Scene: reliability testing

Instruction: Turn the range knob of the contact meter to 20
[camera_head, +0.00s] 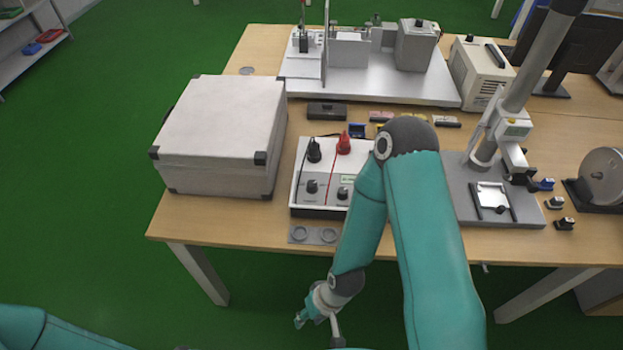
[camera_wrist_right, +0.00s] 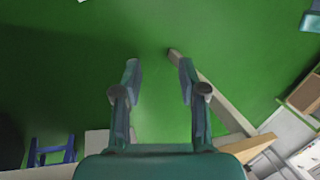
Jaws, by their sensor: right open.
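The contact meter appears to be the white box (camera_head: 324,172) near the table's front edge. It carries a black and a red terminal on top and two dark knobs on its front: a left knob (camera_head: 311,186) and a right knob (camera_head: 343,193). I cannot tell which is the range knob or read its scale. My right arm hides the meter's right side. My right gripper (camera_head: 316,317) hangs in front of and below the table edge, apart from the meter. In the right wrist view its fingers (camera_wrist_right: 160,68) are spread and empty above the floor. My left gripper is out of view.
A large white case (camera_head: 222,130) stands left of the meter. A grey plate with two rings (camera_head: 315,235) lies before it. A metal test rig (camera_head: 375,85) stands behind. A stand with a post (camera_head: 470,190) is to the right. Green floor lies clear before the table.

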